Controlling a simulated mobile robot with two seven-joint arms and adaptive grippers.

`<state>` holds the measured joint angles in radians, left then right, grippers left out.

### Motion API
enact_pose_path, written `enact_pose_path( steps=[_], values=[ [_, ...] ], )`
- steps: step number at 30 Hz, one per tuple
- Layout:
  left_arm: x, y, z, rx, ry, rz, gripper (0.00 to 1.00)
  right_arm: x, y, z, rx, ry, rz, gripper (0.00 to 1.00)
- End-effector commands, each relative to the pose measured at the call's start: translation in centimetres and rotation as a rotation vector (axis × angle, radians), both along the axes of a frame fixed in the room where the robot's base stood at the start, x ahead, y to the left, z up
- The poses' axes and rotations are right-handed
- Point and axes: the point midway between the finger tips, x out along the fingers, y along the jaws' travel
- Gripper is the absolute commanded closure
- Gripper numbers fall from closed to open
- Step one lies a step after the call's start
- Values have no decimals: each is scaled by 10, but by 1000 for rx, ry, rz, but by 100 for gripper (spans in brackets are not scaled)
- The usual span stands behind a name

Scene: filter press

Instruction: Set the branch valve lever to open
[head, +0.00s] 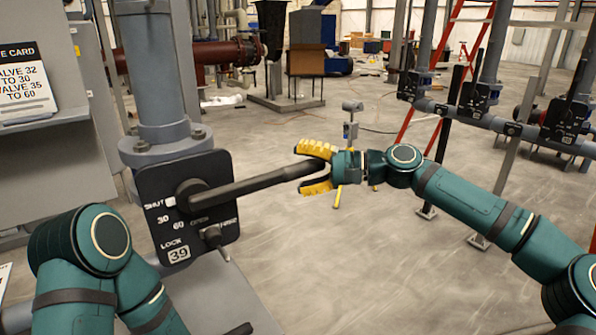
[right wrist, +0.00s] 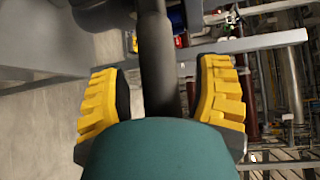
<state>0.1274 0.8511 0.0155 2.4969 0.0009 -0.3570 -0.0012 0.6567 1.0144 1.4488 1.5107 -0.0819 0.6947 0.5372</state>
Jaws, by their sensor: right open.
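The branch valve's dark lever (head: 255,183) reaches right and slightly up from a hub on a black plate (head: 220,238). The plate reads SHUT, 30, 60, OPEN, with LOCK and 39 below. A white mark (head: 169,202) at the hub's left sits beside the word SHUT. In the right wrist view the lever (right wrist: 157,60) passes between the fingers, with gaps showing on both sides. My left gripper is out of view.
A grey vertical pipe (head: 155,75) with a bolted flange rises behind the plate. A card (head: 38,80) listing valve settings stands at the left. Other pipes with valve plates (head: 567,120) and a red ladder (head: 455,70) are at the right. Open floor lies beyond my right arm.

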Motion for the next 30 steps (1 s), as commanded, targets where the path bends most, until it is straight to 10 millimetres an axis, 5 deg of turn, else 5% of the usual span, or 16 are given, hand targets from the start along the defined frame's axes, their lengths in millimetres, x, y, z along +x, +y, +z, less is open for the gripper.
enact_pose_path(
  steps=[14,19,30],
  values=[
    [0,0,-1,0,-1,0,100,2,11,-1,0,-1,0,38],
    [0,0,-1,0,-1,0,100,2,11,-1,0,-1,0,98],
    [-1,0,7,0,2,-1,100,2,11,8,-27,-20,-2,100]
  ],
)
